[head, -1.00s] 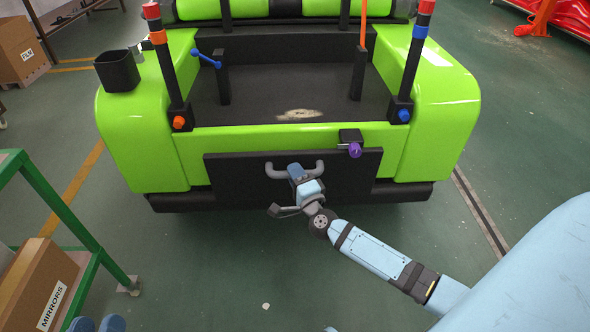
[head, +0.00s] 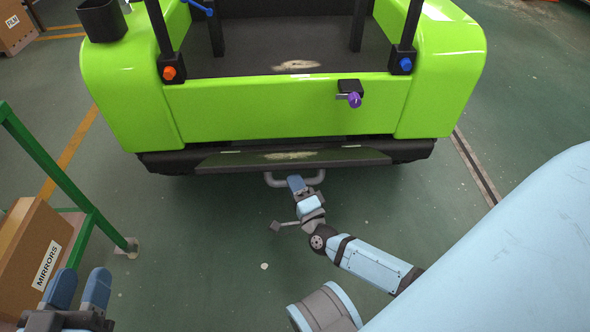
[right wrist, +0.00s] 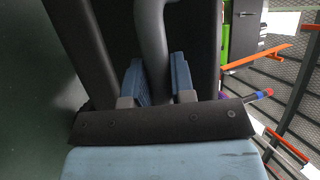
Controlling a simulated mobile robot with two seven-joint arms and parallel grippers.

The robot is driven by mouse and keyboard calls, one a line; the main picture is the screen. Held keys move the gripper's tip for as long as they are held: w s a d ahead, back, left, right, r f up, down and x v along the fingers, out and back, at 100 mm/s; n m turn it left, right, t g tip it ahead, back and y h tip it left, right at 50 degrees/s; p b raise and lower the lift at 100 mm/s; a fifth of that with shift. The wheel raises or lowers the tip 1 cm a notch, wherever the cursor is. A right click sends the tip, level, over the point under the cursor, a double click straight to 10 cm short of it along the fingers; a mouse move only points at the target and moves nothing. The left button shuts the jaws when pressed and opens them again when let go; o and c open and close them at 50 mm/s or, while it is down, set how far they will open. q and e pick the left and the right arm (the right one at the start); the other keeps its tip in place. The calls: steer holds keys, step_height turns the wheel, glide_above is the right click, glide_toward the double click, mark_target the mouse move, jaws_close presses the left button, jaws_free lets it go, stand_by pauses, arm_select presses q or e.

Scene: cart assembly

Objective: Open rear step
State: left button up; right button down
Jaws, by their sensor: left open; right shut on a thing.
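The rear step (head: 293,158) is a black panel at the back of the green cart (head: 280,110). In the head view it is folded down to a nearly level pose, with its grey handle (head: 275,181) on the outer edge. My right gripper (head: 296,183) is shut on the handle. In the right wrist view the grey handle bar (right wrist: 152,45) passes between the blue fingers of my right gripper (right wrist: 160,82), in front of the dark step. My left gripper (head: 78,290) is open and empty at the lower left, away from the cart.
A green rack (head: 60,185) with a box marked MIRRORS (head: 38,255) stands at the left. A purple-knobbed latch (head: 354,98) sits on the cart's rear face, above the step. Green floor lies clear behind the cart.

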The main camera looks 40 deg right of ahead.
arm_select(q)
steer(key=shift+w+a+f+m+t+h+b, duration=0.15)
steer(key=shift+w+a+m+t+b, duration=0.15)
steer(key=shift+m, duration=0.25)
steer(key=shift+w+a+r+m+t+h+b, duration=0.1)
steer(key=shift+w+a+m+t+h+b, duration=0.1)
steer(key=shift+w+m+b, duration=0.25)
arm_select(e)
step_height(320, 180, down, 10)
steer(key=n+t+y, duration=0.3)
steer(key=n+t, duration=0.2)
steer(key=t, duration=0.1)
steer(key=shift+w+d+r+n, duration=0.2)
steer(key=shift+w+d+n, duration=0.1)
steer(key=shift+w, duration=0.05)
arm_select(q)
steer(key=shift+s, duration=0.15)
arm_select(e)
steer(key=c, duration=1)
jaws_free()
steer(key=shift+y, duration=0.5)
steer(key=shift+s+a+f, duration=0.1)
steer(key=shift+a, duration=0.1)
steer(key=shift+s, duration=0.1)
